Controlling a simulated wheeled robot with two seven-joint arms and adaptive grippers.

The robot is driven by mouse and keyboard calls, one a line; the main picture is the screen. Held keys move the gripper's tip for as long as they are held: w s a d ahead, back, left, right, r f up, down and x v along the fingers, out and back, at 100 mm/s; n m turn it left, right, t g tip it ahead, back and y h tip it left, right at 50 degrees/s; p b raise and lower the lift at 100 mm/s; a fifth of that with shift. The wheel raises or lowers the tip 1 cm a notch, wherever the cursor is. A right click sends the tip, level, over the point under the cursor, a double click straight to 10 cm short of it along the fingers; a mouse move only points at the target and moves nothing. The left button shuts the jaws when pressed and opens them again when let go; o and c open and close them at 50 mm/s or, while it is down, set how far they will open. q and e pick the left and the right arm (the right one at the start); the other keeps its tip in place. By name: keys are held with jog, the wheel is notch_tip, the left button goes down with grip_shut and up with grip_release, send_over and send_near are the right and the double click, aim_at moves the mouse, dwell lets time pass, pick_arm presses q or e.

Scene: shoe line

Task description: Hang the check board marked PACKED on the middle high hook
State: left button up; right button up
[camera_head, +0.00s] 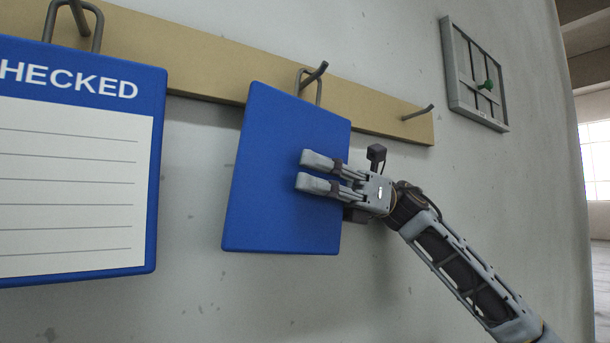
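A board (282,209) shows a plain blue face; no word is visible on it, so I cannot read whether it is marked PACKED. It is at the middle hook (316,74) of the wooden rail, and its wire loop (300,77) appears to be around the hook. My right gripper (301,171) is in front of the board's right half. Its two fingers point left with a narrow gap and nothing seen between them. Whether they touch the board is unclear. My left gripper is out of view.
A board ending in "HECKED" (72,195) hangs by its loop (97,30) at the left. The wooden rail (205,60) has a bare hook (418,113) near its right end. A grey frame with a green knob (487,85) is on the wall farther right.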

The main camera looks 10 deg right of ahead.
jog(key=v, duration=1.2)
jog(key=shift+d, duration=0.1)
dwell(0.5)
